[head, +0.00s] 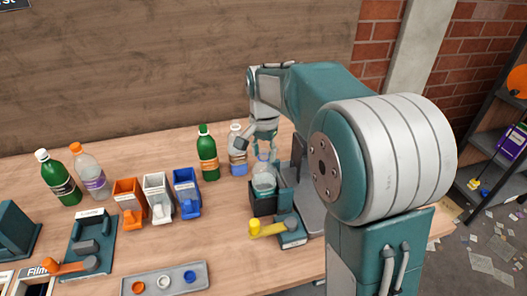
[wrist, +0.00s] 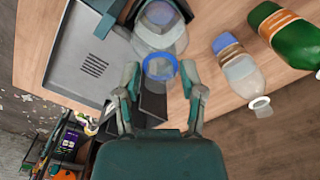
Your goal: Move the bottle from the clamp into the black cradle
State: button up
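A clear bottle (head: 264,180) with a bluish neck stands upright in a dark holder (head: 262,203), beside a teal fixture with a yellow lever (head: 268,228). I cannot tell whether this holder is the clamp or the black cradle. In the wrist view the bottle's blue neck ring (wrist: 160,68) lies between my fingers, with its clear body (wrist: 160,38) beyond. My gripper (wrist: 160,75) is open, with a gap on both sides of the ring. In the head view my gripper (head: 265,132) is above the bottle, partly hidden behind other parts.
A clear bottle with a blue label (head: 238,163) and a green bottle (head: 207,155) stand close by on the left. Orange (head: 129,197), white (head: 158,195) and blue (head: 186,192) bins are farther left. A grey cap tray (head: 180,281) lies in front. A dark upright plate (head: 298,158) is right of the bottle.

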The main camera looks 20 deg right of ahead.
jog(key=shift+r, duration=0.1)
dwell(0.3)
notch_tip(320, 180, up, 11)
jog(key=s+n+t, duration=0.3)
jog(key=s+n, duration=0.1)
jog(key=s, duration=0.9)
jog(key=s+f+n+t, duration=0.2)
jog(key=s+f+n, duration=0.3)
jog(key=s, duration=0.7)
jog(key=shift+f+t, duration=0.3)
jog(key=shift+f, duration=0.6)
